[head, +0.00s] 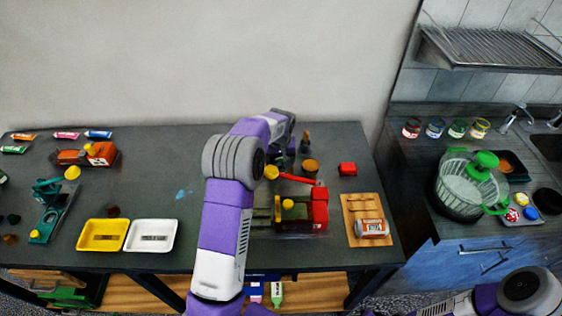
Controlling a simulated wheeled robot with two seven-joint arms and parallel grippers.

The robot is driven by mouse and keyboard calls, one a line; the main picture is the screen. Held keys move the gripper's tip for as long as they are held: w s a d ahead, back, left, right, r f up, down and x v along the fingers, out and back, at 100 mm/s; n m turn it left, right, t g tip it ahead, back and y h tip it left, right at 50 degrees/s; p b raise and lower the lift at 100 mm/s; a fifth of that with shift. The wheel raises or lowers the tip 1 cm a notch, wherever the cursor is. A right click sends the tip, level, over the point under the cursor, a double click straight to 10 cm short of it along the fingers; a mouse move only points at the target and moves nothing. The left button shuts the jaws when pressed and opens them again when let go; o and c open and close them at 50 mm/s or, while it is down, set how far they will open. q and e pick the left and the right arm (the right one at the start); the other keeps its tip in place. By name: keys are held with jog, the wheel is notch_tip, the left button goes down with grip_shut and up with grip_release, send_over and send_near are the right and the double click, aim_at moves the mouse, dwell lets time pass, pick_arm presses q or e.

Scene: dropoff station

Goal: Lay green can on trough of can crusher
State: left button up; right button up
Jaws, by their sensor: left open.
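A red and olive-green machine (319,212) with a red lever (297,179) stands on the dark table, right of my left arm. It looks like the can crusher, but its trough is partly hidden and hard to make out. I cannot clearly pick out a green can. A silver can with an orange-red label (371,227) lies on its side on a wooden board (354,204) right of the machine. My left gripper (289,149) is open, small and dark, beyond the machine near the table's back. My arm hides part of the table. My right gripper is out of view.
A yellow tray (103,249) and a white tray (154,249) lie left of my arm. A green lever device (46,222) stands at far left.

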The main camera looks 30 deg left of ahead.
pick_arm(q)
jog(key=c, duration=0.6)
jog(key=shift+r, duration=0.1)
jog(key=shift+r+p, duration=1.95)
jog(key=shift+r, duration=0.55)
